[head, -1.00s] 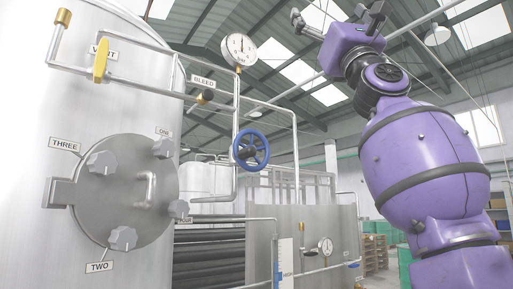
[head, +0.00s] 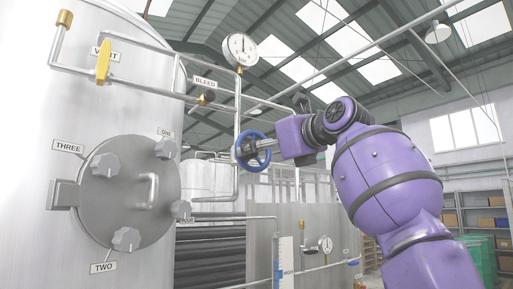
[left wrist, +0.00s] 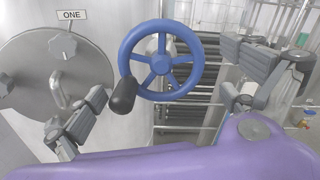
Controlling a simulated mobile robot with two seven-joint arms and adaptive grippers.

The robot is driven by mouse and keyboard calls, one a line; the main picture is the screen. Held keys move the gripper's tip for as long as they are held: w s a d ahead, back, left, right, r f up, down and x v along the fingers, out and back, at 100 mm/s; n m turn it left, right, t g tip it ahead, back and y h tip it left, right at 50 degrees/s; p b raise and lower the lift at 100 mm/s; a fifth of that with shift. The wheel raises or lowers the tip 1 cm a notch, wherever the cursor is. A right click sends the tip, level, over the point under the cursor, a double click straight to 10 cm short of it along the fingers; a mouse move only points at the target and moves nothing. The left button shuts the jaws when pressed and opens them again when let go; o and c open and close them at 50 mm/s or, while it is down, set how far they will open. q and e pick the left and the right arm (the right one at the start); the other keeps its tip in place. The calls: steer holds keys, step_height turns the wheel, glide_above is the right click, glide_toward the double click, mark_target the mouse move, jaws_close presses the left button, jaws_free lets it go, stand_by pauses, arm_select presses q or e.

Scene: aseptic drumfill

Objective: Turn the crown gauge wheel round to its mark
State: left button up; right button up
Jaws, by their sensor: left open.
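The blue gauge wheel (head: 258,168) stands on the pipe right of the tank, below the gauge (head: 240,48). In the left wrist view the wheel (left wrist: 161,64) faces me with spokes and a dark handle knob (left wrist: 124,96) at its lower left. My right gripper is not in view.
A round door (head: 128,195) with several grey knobs is on the tank at left. Pipes run above it, with a yellow VENT handle (head: 102,62) and a dark BLEED valve (head: 207,97).

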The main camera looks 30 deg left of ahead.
arm_select(q)
steer(key=shift+x, duration=1.25)
steer(key=c, duration=1)
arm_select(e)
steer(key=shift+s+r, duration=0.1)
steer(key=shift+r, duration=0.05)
arm_select(q)
steer(key=shift+w+n, duration=0.1)
steer(key=shift+n, duration=0.2)
